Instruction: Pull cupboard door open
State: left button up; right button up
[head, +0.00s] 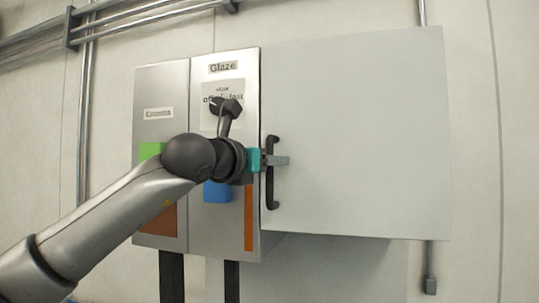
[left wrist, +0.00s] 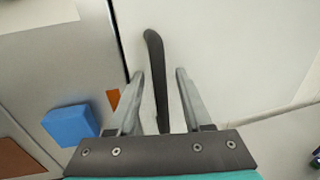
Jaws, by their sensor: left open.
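The cupboard door (head: 350,130) is a large, flat, pale grey panel on the right in the head view. It also fills the middle and right of the left wrist view (left wrist: 240,60). A black upright bar handle (head: 271,192) sits near its left edge. My left gripper (head: 277,160) is at the handle's middle. In the left wrist view the handle (left wrist: 155,60) stands between the spread fingers of my left gripper (left wrist: 159,73), with gaps visible on both sides. I cannot tell whether the door stands slightly ajar. My right gripper is not in view.
Left of the door are a metal panel labelled "Glaze" (head: 250,85) and another narrow labelled panel (head: 160,80). A blue block shape (head: 216,192) shows below my left wrist. Pipes (head: 120,18) run along the upper left wall. Bare wall (head: 510,150) lies right of the door.

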pick_arm(q)
grip_shut()
dwell(0.4)
dwell(1.1)
